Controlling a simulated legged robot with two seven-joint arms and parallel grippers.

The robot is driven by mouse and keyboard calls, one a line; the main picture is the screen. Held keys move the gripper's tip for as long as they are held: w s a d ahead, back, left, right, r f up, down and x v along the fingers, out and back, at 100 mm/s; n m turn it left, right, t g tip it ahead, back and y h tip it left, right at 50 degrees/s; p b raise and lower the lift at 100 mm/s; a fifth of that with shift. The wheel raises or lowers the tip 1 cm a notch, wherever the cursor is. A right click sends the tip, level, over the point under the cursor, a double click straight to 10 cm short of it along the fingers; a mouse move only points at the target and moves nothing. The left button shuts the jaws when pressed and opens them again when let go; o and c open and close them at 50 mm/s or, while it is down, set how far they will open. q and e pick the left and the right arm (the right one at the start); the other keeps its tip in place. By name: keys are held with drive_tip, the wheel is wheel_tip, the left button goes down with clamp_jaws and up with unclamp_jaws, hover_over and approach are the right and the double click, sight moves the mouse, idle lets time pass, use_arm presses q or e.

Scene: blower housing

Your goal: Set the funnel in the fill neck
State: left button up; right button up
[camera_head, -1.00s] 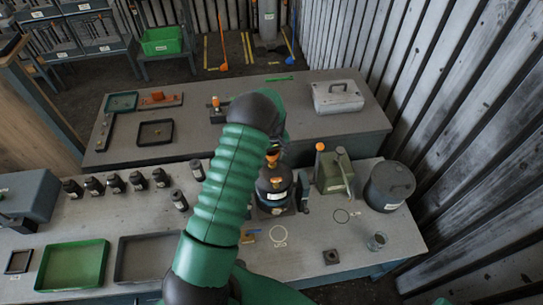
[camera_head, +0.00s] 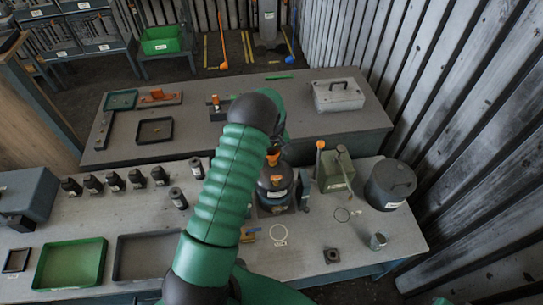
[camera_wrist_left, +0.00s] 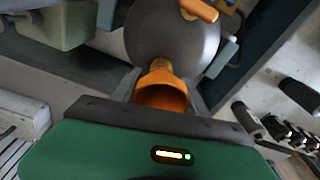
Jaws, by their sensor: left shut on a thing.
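An orange funnel (camera_wrist_left: 162,88) is between the fingers of my left gripper (camera_wrist_left: 160,98), which is shut on it. Its wide mouth faces the wrist camera and its narrow end points towards a dark round housing (camera_wrist_left: 165,40). In the head view the funnel (camera_head: 273,157) shows just above the housing (camera_head: 274,187), beside my forearm. The fill neck is hidden behind the funnel, and I cannot tell whether the spout is inside it. My right gripper is not in view.
A green-grey can (camera_head: 335,172) and a dark lidded pot (camera_head: 390,185) stand right of the housing. Several black bottles (camera_head: 115,182) line the left. A green tray (camera_head: 70,264) and a dark tray (camera_head: 146,257) lie in front.

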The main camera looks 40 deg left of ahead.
use_arm(q)
drive_tip(key=shift+f, duration=0.1)
idle(0.3)
drive_tip(key=o, duration=1.6)
drive_tip(key=shift+c, duration=0.2)
drive_tip(key=shift+o, duration=0.2)
drive_tip(key=o, duration=0.4)
drive_tip(key=shift+r+p, duration=2.15)
drive_tip(key=shift+r, duration=1.4)
drive_tip(key=shift+d+f, duration=0.1)
